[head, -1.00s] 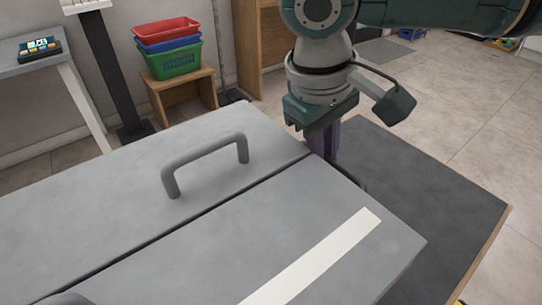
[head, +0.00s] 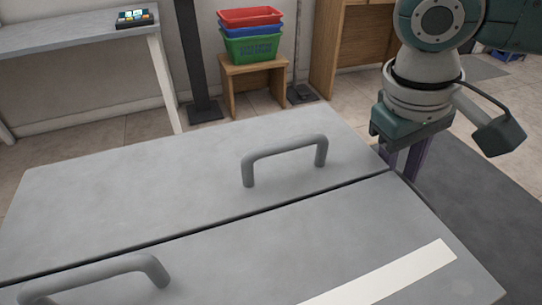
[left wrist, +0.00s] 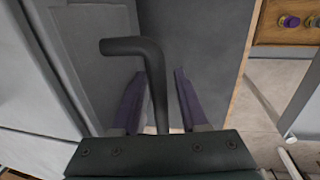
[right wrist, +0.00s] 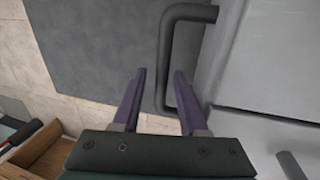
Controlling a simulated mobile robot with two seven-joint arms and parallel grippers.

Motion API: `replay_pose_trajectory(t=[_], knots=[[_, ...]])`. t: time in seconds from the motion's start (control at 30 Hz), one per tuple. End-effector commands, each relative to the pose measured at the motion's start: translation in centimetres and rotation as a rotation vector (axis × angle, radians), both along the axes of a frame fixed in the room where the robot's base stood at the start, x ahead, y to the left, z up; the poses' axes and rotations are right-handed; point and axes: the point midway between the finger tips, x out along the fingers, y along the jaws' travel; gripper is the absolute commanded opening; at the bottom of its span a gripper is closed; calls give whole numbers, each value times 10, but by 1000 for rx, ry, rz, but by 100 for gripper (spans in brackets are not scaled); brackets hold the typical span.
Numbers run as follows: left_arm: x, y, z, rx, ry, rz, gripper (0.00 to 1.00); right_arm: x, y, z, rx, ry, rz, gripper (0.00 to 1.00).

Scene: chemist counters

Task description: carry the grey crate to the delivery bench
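The grey crate (head: 180,185) fills the lower head view, its flat top showing a dark seam, a pale strip (head: 385,275) and grey top handles (head: 285,155). My right gripper (head: 403,165) hangs at its right edge, fingers partly hidden. In the right wrist view its purple fingers (right wrist: 158,75) are apart, with a dark side handle (right wrist: 168,60) at the right finger. My left gripper is outside the head view. In the left wrist view its fingers (left wrist: 156,75) are apart, with a dark handle bar (left wrist: 155,75) between them. I cannot tell which furniture is the delivery bench.
A grey-topped table (head: 70,38) with a small device (head: 134,18) stands back left. Stacked red, blue and green baskets (head: 250,45) sit on a wooden stool (head: 252,72). A dark mat (head: 470,215) lies on the floor at right.

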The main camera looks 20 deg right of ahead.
Motion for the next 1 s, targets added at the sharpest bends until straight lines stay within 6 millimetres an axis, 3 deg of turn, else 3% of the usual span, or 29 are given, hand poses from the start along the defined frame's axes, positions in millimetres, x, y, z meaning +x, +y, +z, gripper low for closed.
replay_pose_trajectory(t=[0.27, 0.7, 0.87, 1.0], knots=[[0, -1, 4, -5, 0, -2, 47, 0, 2, 0, 5, 0, 3, 47], [1, 11, 66, -2, -2, -1, 47, 0, 3, 0, 7, 0, 4, 47], [1, 13, 77, -1, -1, -1, 47, 0, 3, 1, 8, -1, 4, 47], [1, 14, 79, -1, -1, 0, 47, 1, 6, 14, 9, -4, 5, 47]])
